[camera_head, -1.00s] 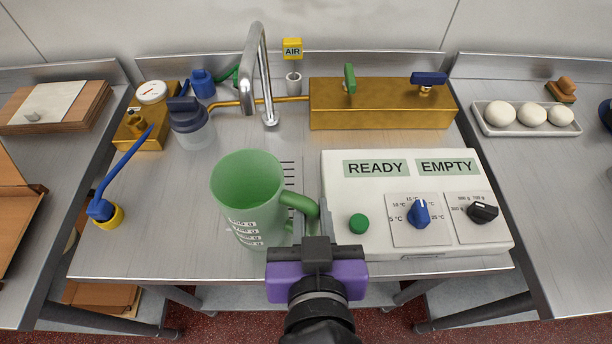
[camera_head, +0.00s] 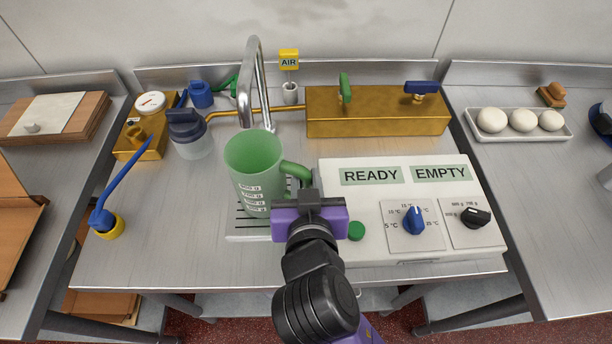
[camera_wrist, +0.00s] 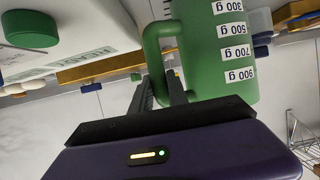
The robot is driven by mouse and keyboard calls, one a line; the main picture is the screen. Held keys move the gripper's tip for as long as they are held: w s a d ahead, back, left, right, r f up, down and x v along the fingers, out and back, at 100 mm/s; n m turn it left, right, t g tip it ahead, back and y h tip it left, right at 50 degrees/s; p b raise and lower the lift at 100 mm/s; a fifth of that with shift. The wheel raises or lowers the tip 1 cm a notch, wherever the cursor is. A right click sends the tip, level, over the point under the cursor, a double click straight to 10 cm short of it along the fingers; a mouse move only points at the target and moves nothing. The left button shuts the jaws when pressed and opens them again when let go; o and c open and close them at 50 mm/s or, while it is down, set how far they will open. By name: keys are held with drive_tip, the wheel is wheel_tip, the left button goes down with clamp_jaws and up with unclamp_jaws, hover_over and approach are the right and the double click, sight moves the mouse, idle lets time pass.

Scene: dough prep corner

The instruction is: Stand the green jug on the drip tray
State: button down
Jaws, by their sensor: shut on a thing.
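The green jug (camera_head: 256,182), a translucent measuring jug with white gram labels, stands upright over the drip tray (camera_head: 238,236), a pale slotted plate in front of the tap. The jug hides much of the tray. I cannot tell whether its base touches the slats or hovers just above. My gripper (camera_head: 306,190) is at the jug's right side, shut on its handle (camera_head: 294,170). In the wrist view the jug (camera_wrist: 215,60) appears inverted, with my gripper's fingers (camera_wrist: 162,88) at its handle (camera_wrist: 155,45).
The metal tap (camera_head: 246,85) arches down just behind the jug's rim. A white control panel (camera_head: 385,245) with a green button (camera_head: 356,231) and knobs stands close to the right. A capped blue-grey bottle (camera_head: 190,135) stands at the left back. The counter left of the tray is bare.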

drive_tip(key=shift+f, duration=0.1)
drive_tip(key=c, duration=1.7)
unclamp_jaws()
drive_tip(key=shift+f, duration=0.1)
drive_tip(key=o, duration=0.4)
drive_tip(key=shift+r, duration=0.3)
drive_tip(key=shift+s, duration=0.35)
drive_tip(key=v, duration=1.1)
drive_tip(key=shift+s+a+r, duration=0.1)
drive_tip(key=shift+r, duration=0.05)
